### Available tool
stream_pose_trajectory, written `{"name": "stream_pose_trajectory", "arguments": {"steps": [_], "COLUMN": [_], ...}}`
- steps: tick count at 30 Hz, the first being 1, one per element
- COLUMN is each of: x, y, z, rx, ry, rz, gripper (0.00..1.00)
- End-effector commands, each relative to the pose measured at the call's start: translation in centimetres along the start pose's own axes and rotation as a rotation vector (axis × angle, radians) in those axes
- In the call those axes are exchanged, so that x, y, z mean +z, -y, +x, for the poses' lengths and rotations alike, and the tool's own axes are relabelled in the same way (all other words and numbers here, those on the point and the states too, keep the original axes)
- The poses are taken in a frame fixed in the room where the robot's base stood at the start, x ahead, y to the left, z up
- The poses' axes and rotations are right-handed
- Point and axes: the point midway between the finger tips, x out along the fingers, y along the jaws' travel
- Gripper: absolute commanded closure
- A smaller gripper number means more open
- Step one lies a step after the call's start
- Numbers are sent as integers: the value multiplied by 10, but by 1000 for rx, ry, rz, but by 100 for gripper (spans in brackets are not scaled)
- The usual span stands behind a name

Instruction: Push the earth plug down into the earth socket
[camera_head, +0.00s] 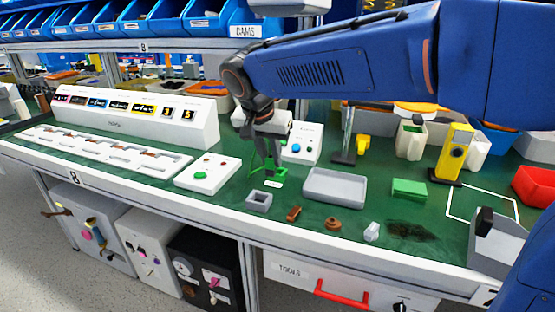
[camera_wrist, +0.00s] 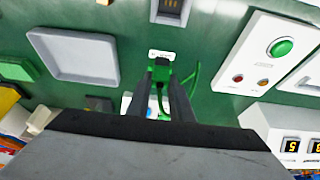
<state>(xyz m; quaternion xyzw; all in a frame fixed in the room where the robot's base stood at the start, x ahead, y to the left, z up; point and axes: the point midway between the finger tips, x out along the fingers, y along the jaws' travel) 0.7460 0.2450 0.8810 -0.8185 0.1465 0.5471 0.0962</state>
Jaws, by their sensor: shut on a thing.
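My gripper (camera_head: 268,160) points down over the green bench, behind a small white label (camera_head: 273,184). In the wrist view its two dark fingers (camera_wrist: 163,82) are shut on the green earth plug (camera_wrist: 161,73). A green cable (camera_wrist: 190,76) curves off beside the plug. In the head view, a green block (camera_head: 277,173), which seems to be the earth socket, stands right under the fingertips. The plug and socket overlap in both views, so I cannot tell how deep the plug sits. The white label also shows just beyond the plug in the wrist view (camera_wrist: 161,54).
A grey tray (camera_head: 335,187) lies to the right and a white box with a green button (camera_head: 208,173) to the left. A white box with a blue knob (camera_head: 301,146) is behind.

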Motion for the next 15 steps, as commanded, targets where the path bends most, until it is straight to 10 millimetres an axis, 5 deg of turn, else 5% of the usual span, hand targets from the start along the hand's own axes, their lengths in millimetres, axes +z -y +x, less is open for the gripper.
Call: {"name": "stream_pose_trajectory", "arguments": {"steps": [6, 15], "x": [-32, -47], "y": [0, 0], "z": [13, 22], "rx": [0, 1], "ry": [1, 1], "rz": [2, 1], "gripper": [100, 100]}}
